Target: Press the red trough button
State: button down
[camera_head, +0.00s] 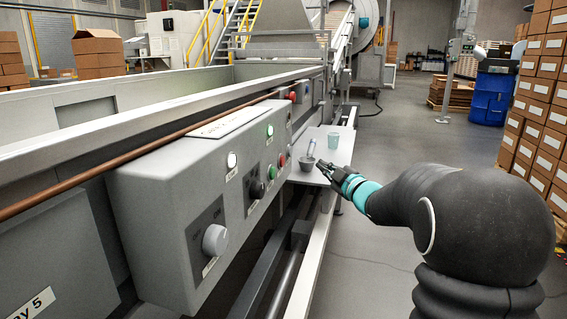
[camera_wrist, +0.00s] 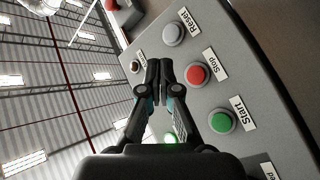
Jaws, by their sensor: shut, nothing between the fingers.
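The red button (camera_wrist: 196,75) is a round cap in a grey ring, labelled Stop, on the sloping grey control panel (camera_wrist: 262,62). In the head view the red button (camera_head: 282,159) is small, on the panel's right part. My gripper (camera_wrist: 161,74) is shut and empty, its dark fingertips just left of the red button in the wrist view; I cannot tell their gap from the panel. In the head view my gripper (camera_head: 322,165) is right of the panel, by the small shelf.
A green Start button (camera_wrist: 222,121) and a grey Reset button (camera_wrist: 173,34) flank the red one. A red knob (camera_head: 292,96) is at the panel's far end. The floor right of the shelf is clear.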

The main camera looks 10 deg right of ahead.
aim_at(282, 161)
jog(key=w+a+b, duration=0.1)
jog(key=w+a, duration=0.2)
jog(key=a, duration=0.4)
jog(key=shift+a, duration=0.3)
jog(key=shift+w+a+b, duration=0.1)
jog(key=shift+b, duration=0.2)
dwell(1.0)
jog(key=shift+w+a, duration=0.1)
jog(key=shift+a, duration=0.2)
jog(key=shift+w+a+b, duration=0.2)
jog(key=shift+a+b, duration=0.2)
dwell(0.8)
jog(key=shift+d, duration=0.1)
jog(key=shift+s+d, duration=0.35)
jog(key=shift+d, duration=0.4)
